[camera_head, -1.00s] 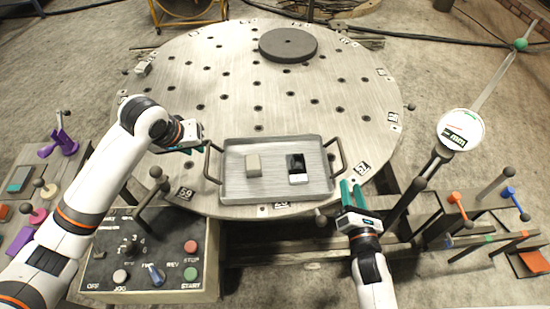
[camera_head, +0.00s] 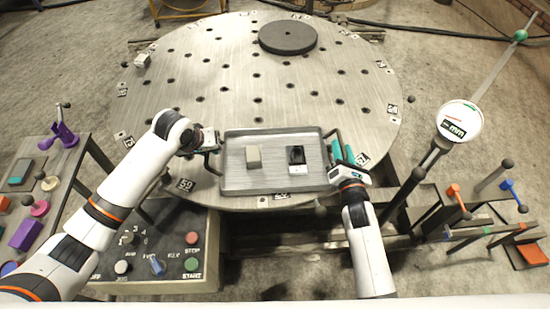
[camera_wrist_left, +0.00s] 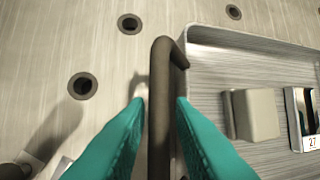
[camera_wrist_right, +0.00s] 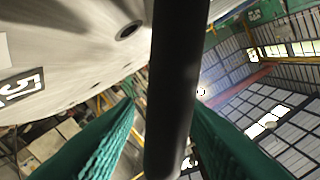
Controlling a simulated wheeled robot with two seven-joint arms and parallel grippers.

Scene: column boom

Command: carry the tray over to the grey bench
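The grey metal tray (camera_head: 275,185) lies on the near part of the round table, with a dark bar handle at each end. It carries a beige block (camera_head: 253,157) and a small black-and-white item (camera_head: 297,158). My left gripper (camera_head: 208,141) is at the tray's left handle; in the left wrist view its teal fingers (camera_wrist_left: 160,105) are open with the handle (camera_wrist_left: 160,110) between them. My right gripper (camera_head: 342,153) is at the right handle; in the right wrist view its fingers (camera_wrist_right: 165,105) stand apart on either side of the handle (camera_wrist_right: 175,90). The grey bench is not clearly identifiable.
The round table (camera_head: 210,85) has many holes and a dark disc (camera_head: 287,37) at the back. A control box (camera_head: 155,260) stands in front at left. A dial gauge (camera_head: 459,120) stands at right. Side shelves with coloured parts flank both sides.

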